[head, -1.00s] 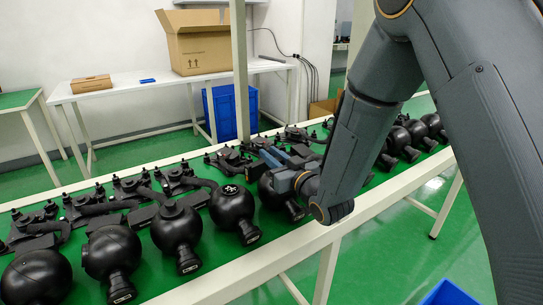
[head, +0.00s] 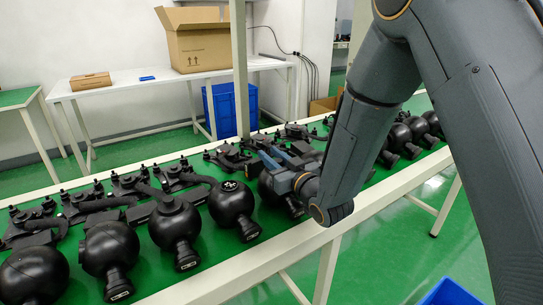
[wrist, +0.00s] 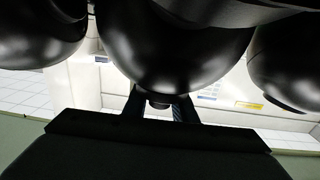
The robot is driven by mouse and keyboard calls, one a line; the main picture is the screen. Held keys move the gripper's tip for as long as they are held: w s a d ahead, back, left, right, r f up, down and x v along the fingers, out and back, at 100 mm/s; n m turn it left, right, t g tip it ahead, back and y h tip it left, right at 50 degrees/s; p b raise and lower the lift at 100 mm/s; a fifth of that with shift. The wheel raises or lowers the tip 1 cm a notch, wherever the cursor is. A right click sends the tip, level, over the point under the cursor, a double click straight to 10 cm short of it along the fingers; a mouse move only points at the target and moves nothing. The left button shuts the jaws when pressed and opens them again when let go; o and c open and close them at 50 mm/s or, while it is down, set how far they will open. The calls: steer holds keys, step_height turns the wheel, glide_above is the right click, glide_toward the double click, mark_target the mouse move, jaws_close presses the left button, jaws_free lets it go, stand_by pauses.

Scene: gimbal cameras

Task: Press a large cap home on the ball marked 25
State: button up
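My gripper (head: 274,160) is over the row of black balls on the green bench. Its two blue fingers are apart. Below it is a black ball (head: 268,194), partly hidden by the gripper and my arm. In the wrist view a large black ball (wrist: 175,60) fills the upper middle. A small dark round piece (wrist: 158,103) shows between the fingers. I cannot tell whether it is a cap or part of the ball, or whether the fingers grip it. No number 25 is readable on any ball.
To the left stands a ball with a white mark on top (head: 232,204), then another with a knob on top (head: 175,228). Black bracket parts (head: 100,205) lie behind the row. More balls (head: 398,138) stand to the right. The bench's pale front rail (head: 240,270) is clear.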

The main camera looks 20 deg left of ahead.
mark_target(280, 164)
steer(key=shift+o, duration=1.4)
steer(key=shift+b+v, duration=0.55)
steer(key=shift+v, duration=3.4)
